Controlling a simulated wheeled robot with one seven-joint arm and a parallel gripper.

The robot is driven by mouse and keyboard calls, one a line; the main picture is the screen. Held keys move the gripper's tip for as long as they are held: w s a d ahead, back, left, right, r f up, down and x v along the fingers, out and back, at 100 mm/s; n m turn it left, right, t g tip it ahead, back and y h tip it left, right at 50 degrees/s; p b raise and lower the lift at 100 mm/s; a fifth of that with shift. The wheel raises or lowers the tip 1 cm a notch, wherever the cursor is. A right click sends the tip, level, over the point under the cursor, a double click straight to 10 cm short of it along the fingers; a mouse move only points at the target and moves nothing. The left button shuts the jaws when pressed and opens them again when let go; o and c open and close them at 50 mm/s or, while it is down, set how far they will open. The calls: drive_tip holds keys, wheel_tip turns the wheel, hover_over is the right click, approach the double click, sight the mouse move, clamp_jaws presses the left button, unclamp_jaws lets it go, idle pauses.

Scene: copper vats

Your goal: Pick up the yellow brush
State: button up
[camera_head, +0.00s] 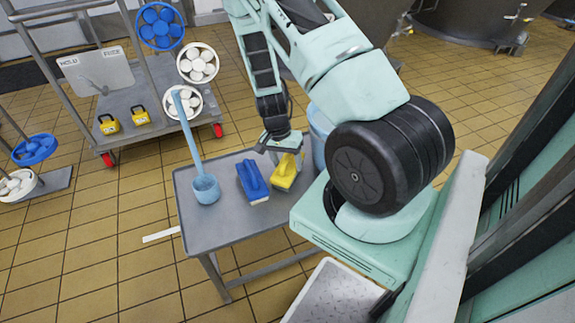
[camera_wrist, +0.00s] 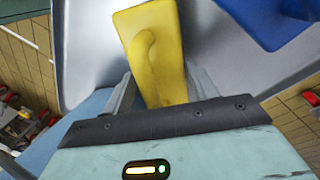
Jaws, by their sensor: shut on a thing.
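The yellow brush (camera_head: 285,173) is at the right side of the small grey table, under my gripper (camera_head: 285,148). In the wrist view the yellow brush (camera_wrist: 152,50) extends out between the fingers of my gripper (camera_wrist: 160,88), with its handle between them. The gripper is shut on it. Whether the brush still touches the table top cannot be told. Part of the brush is hidden by the gripper in the head view.
A blue brush (camera_head: 252,182) lies just left of the yellow one on the grey table (camera_head: 232,224). A light blue long-handled scoop (camera_head: 205,188) stands at the table's left. A light blue container (camera_head: 319,130) is behind the gripper. A trolley (camera_head: 135,95) with wheels stands at the back left.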

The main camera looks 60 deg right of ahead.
wheel_tip(320, 180, up, 28)
drive_tip(key=p, duration=0.8)
